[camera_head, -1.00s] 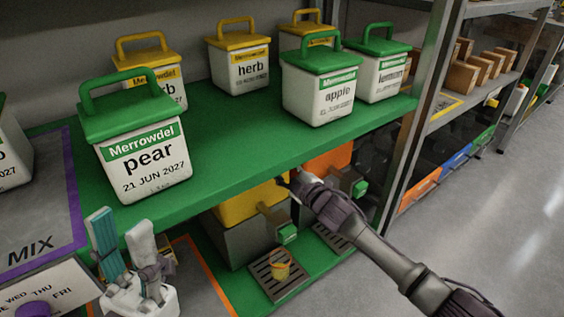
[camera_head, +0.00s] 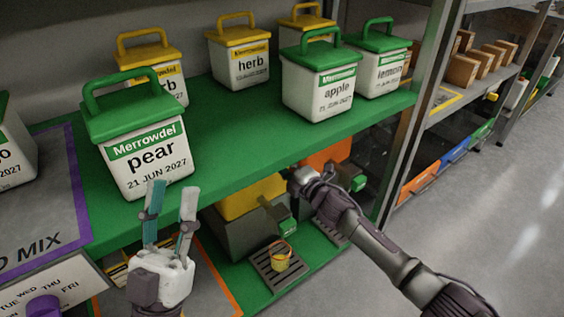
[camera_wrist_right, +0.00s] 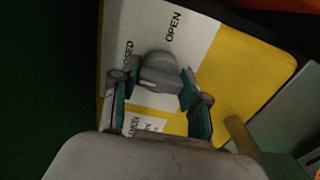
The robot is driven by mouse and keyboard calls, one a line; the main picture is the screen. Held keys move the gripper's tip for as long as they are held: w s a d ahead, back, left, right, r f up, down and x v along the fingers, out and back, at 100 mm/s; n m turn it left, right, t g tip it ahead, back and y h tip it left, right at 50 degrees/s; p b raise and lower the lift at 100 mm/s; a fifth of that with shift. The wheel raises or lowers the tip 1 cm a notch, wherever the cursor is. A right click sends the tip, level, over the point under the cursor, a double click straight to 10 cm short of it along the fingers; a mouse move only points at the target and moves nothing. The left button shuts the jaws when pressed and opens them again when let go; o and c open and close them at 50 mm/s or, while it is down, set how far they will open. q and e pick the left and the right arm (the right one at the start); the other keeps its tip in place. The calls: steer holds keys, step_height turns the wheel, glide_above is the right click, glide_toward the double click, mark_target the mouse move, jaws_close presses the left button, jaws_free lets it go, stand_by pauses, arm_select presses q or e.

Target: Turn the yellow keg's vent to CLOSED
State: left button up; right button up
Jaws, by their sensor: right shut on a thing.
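The yellow keg (camera_head: 238,203) sits on the lower shelf under the green shelf edge. In the right wrist view its yellow top (camera_wrist_right: 247,78) carries a white label (camera_wrist_right: 196,32) reading OPEN, with a second, partly hidden word ending in "SED". The grey vent knob (camera_wrist_right: 160,72) sits between these words; I cannot tell exactly which its pointer faces. My right gripper (camera_wrist_right: 160,84) is shut on the knob, with a finger on each side. In the head view the right gripper (camera_head: 296,180) is partly hidden at the shelf edge. My left gripper (camera_head: 172,186) is open and empty before the pear tub.
The green upper shelf (camera_head: 235,140) overhangs the keg and holds several tubs, including the pear tub (camera_head: 143,145). An orange keg (camera_head: 328,157) stands to the right. A shelf post (camera_head: 408,150) stands right of my right arm.

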steer(key=shift+f, duration=0.15)
steer(key=o, duration=1.2)
steer(key=shift+c, duration=0.2)
steer(key=v, duration=1.2)
